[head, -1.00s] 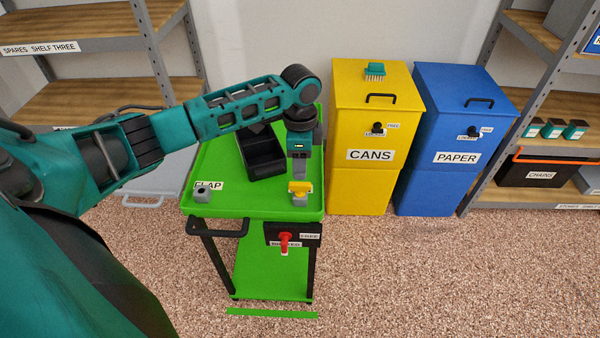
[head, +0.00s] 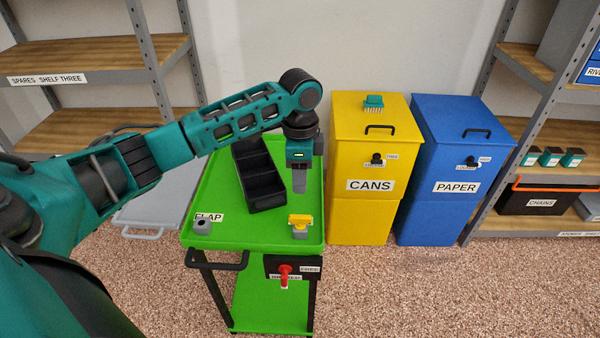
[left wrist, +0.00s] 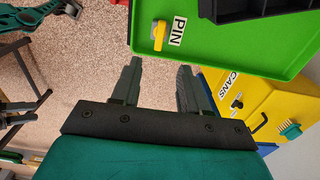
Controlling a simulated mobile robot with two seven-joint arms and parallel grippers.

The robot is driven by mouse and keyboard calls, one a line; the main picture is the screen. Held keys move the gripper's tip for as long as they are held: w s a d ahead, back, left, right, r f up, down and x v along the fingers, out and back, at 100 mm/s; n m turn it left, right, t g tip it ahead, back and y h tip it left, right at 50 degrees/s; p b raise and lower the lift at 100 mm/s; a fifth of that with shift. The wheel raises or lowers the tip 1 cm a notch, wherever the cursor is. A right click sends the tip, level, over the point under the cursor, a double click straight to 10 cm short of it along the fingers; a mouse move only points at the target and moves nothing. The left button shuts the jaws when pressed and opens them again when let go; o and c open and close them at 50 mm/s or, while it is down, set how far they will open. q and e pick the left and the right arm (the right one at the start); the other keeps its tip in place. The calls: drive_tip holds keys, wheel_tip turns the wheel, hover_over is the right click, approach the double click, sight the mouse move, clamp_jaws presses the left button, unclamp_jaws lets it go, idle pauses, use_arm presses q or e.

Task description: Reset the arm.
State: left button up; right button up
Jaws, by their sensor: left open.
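My left arm reaches in from the left in the head view. My left gripper (head: 299,180) hangs fingers down above the green cart top (head: 225,233), near its right side. In the left wrist view the two fingers of my left gripper (left wrist: 155,88) stand apart with nothing between them. A yellow-topped grey piece (head: 299,225) is on the cart just below and in front of the fingers, clear of them. It also shows beside a PIN label in the left wrist view (left wrist: 158,36). My right gripper is not in view.
A black divided bin (head: 262,185) sits on the cart, left of my gripper. A grey block (head: 202,227) is by the FLAP label. A red handle (head: 285,272) is on the cart's front. Yellow CANS (head: 372,215) and blue PAPER (head: 450,215) bins stand at the right.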

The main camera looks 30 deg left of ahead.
use_arm(q)
drive_tip(key=d+f, duration=0.2)
drive_tip(key=f, duration=0.1)
drive_tip(key=s+d+f+t+h, duration=0.1)
drive_tip(key=d+f, duration=0.2)
drive_tip(key=d+f+t+h, duration=0.1)
drive_tip(key=d+f, duration=0.2)
drive_tip(key=shift+s+n, duration=0.35)
drive_tip(key=shift+n, duration=0.05)
drive_tip(key=s+d+f+n+t+h, duration=0.2)
drive_tip(key=s+d+f+t, duration=0.15)
drive_tip(key=d+f, duration=0.2)
drive_tip(key=s+a+n+t+y, duration=0.1)
drive_tip(key=s+n+t, duration=0.4)
drive_tip(key=s, duration=0.7)
drive_tip(key=shift+s+f+n+y, duration=0.2)
drive_tip(key=shift+f+n+y, duration=0.2)
drive_tip(key=shift+n+y, duration=0.15)
